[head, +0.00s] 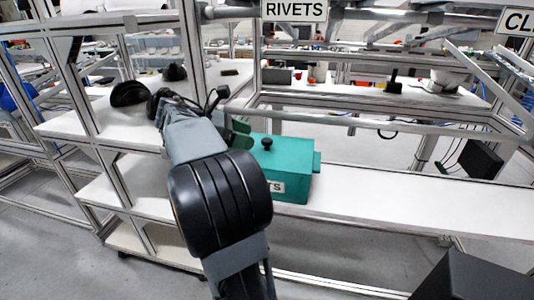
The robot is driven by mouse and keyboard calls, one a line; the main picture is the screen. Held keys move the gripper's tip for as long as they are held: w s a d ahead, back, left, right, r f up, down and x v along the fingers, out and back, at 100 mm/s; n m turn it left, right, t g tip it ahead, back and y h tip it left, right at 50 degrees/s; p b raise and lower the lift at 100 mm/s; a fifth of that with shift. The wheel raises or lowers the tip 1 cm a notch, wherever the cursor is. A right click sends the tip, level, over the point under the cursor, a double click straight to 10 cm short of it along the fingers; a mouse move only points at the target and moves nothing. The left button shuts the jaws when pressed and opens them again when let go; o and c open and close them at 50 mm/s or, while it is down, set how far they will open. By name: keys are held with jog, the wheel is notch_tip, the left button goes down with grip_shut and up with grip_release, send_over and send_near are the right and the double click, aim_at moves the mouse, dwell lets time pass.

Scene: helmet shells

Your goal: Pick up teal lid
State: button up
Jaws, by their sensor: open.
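The teal box (296,189) stands on the white shelf right of my arm, with part of a label on its front. Its teal lid (290,148) sits on top and has a round black knob. My arm covers the left end of the box.
The white shelf (420,201) is bare right of the box. A metal rail (380,124) runs above and behind it. Upright frame posts (193,45) stand at the left. Black helmet shells (129,94) lie on the left rack. A RIVETS sign (294,10) hangs above.

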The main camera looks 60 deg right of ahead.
aim_at(263, 140)
jog(key=shift+b+x, duration=0.55)
jog(key=shift+x, duration=2.3)
jog(key=shift+a, duration=0.1)
jog(key=c, duration=1)
